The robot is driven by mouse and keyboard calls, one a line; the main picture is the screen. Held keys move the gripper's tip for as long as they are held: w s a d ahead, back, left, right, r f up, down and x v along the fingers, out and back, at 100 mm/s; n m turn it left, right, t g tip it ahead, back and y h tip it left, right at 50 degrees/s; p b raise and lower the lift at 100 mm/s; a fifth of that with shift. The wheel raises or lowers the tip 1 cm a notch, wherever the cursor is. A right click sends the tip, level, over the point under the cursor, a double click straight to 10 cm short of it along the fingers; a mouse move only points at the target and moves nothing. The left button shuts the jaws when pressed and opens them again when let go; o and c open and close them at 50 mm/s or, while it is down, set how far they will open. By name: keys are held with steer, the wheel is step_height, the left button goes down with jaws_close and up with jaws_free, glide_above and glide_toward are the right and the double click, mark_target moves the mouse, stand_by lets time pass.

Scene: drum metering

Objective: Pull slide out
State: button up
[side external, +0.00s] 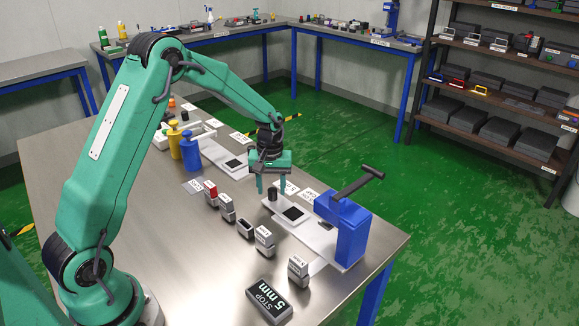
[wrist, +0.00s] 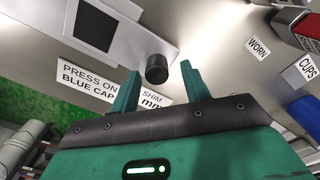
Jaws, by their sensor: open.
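The slide is a pale flat plate (side external: 298,228) with a black square pad (side external: 295,213) and an upright black knob (side external: 272,194). It lies at the foot of a blue press (side external: 352,232) with a black T-handle (side external: 360,181). In the wrist view the plate (wrist: 140,37), its dark square (wrist: 94,25) and the knob (wrist: 156,68) show at the top. My gripper (side external: 270,188) is open and points down at the knob. In the wrist view the knob appears between my two fingertips (wrist: 160,73), touching neither visibly. I cannot tell how far down the fingers reach around it.
A second pale plate with a dark square (side external: 234,163) lies farther back. Several small labelled blocks and a "STOP 5 mm" block (side external: 270,300) lie in front of the slide. The front left tabletop is clear.

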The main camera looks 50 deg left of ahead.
steer(key=shift+r, duration=3.35)
steer(key=shift+s+d+r, duration=0.15)
steer(key=shift+r, duration=0.3)
steer(key=s+d+r+m+t, duration=0.35)
steer(key=s+d+r, duration=0.25)
steer(key=s+r, duration=0.55)
steer(key=s+d+r+m+t, duration=0.1)
steer(key=s+d+m, duration=0.1)
steer(key=s, duration=0.5)
steer(key=s+d+r+m+t, duration=0.1)
steer(key=s+m, duration=0.2)
steer(key=s, duration=0.3)
steer(key=shift+s+d+r, duration=0.25)
steer(key=shift+s+d, duration=0.1)
steer(key=shift+s, duration=0.05)
steer(key=shift+m, duration=0.25)
